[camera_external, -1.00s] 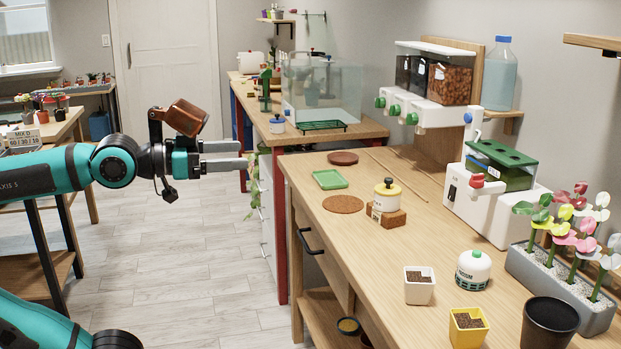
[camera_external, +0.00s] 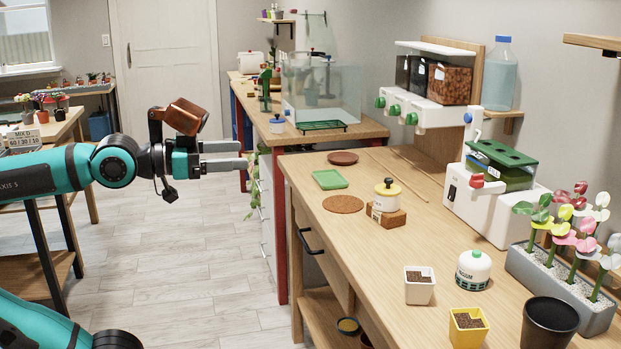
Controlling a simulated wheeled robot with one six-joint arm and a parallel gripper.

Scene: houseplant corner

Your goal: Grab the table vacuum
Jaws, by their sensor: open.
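The table vacuum appears to be the small white domed device (camera_external: 473,268) with a green top knob and a dark green slotted base. It stands upright on the near right part of the wooden workbench (camera_external: 420,240); its label is too small to read surely. My gripper (camera_external: 240,155) is open and empty, its two grey fingers pointing right. It is in the air left of the bench's far end, well away from the domed device, with nothing between its fingers.
A white pot (camera_external: 419,287), a yellow pot (camera_external: 468,326), a black pot (camera_external: 548,322) and a planter with paper-like plants (camera_external: 560,281) stand close around the device. The bench's front middle is clear.

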